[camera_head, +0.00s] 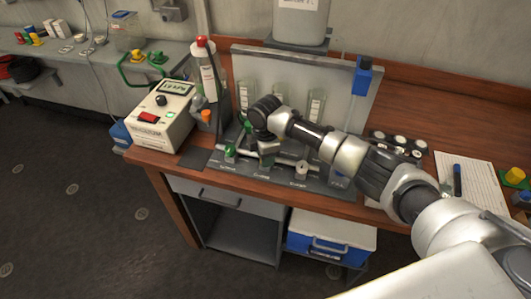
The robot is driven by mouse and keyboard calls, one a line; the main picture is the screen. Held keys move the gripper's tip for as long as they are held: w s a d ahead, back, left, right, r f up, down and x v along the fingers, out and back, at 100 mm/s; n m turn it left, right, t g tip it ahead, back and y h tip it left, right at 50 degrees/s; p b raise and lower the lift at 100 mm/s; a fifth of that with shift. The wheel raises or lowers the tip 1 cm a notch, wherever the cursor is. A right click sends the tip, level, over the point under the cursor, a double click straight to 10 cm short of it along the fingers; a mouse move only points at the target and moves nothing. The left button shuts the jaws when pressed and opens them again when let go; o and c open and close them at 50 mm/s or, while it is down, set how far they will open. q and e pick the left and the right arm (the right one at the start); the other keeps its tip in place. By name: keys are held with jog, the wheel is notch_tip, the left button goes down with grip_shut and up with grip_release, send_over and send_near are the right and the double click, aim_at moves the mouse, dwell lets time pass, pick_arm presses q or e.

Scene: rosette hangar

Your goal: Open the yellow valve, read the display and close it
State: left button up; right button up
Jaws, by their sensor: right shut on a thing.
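A valve manifold (318,186) lies along the front of the wooden bench, with labels too small to read. A green knob (230,150) stands at its left and a pale knob (302,168) at its right. My right gripper (268,152) points down at the manifold between them and is shut on a valve handle. The gripper hides that handle, so its colour and angle cannot be told. No yellow valve shows clearly on the manifold. The display (175,88) is on a cream box left of the manifold; its digits are too small to read surely. My left gripper is out of view.
A red-capped bottle (207,72) stands behind the box's right side. Tubes stand before a grey back panel (345,95). A blue-and-white cooler (332,236) is below.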

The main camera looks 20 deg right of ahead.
jog(key=shift+n, duration=0.9)
jog(key=o, duration=0.9)
jog(key=shift+r, duration=0.15)
notch_tip(320, 180, up, 11)
jog(key=shift+f+b, duration=0.2)
jog(key=shift+b, duration=0.4)
